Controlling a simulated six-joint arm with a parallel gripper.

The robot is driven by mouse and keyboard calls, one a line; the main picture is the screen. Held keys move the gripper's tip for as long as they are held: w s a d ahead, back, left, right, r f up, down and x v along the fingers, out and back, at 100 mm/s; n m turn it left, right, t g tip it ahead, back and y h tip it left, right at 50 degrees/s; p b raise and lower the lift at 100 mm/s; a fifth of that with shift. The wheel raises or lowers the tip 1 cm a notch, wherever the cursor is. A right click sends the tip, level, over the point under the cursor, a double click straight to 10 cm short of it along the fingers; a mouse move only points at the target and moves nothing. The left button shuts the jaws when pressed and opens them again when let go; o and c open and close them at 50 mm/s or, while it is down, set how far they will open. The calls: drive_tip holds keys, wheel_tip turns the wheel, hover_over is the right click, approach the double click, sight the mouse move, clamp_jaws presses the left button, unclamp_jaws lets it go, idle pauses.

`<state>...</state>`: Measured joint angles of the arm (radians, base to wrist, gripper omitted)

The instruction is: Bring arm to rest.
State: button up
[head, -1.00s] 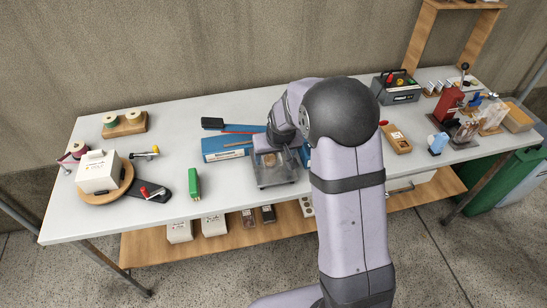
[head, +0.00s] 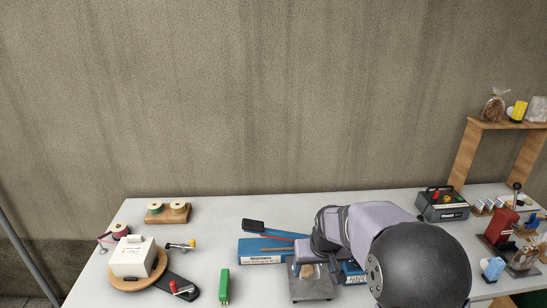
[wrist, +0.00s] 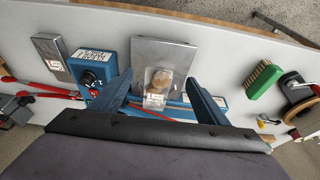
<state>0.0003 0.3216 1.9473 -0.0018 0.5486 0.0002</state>
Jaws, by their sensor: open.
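My gripper (wrist: 161,78) is open in the wrist view, with one finger on each side of a small clear bag (wrist: 158,84) holding something brown. I cannot tell the height of the fingertips over it. The bag lies on a grey metal plate (wrist: 164,52), and I see no finger closed on it. In the head view the bag (head: 307,270) and the plate (head: 311,291) show at the table's front. My arm (head: 375,225) reaches over from the right, and its links hide the gripper there.
A blue boxed device (head: 262,250) stands just behind the plate. A green brush (head: 224,285) and a white box on a round wooden board (head: 131,258) are to the left. A dark grey case (head: 441,204) and a red-framed device (head: 501,226) are to the right.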

drive_tip(key=s+f+g, duration=0.2)
drive_tip(key=s+f, duration=0.1)
drive_tip(key=s, duration=0.6)
drive_tip(key=s+f+g, duration=0.2)
drive_tip(key=s, duration=0.6)
drive_tip(key=s+r+p, duration=0.2)
drive_tip(key=s+r, duration=0.3)
drive_tip(key=s, duration=0.2)
drive_tip(key=shift+s, duration=0.15)
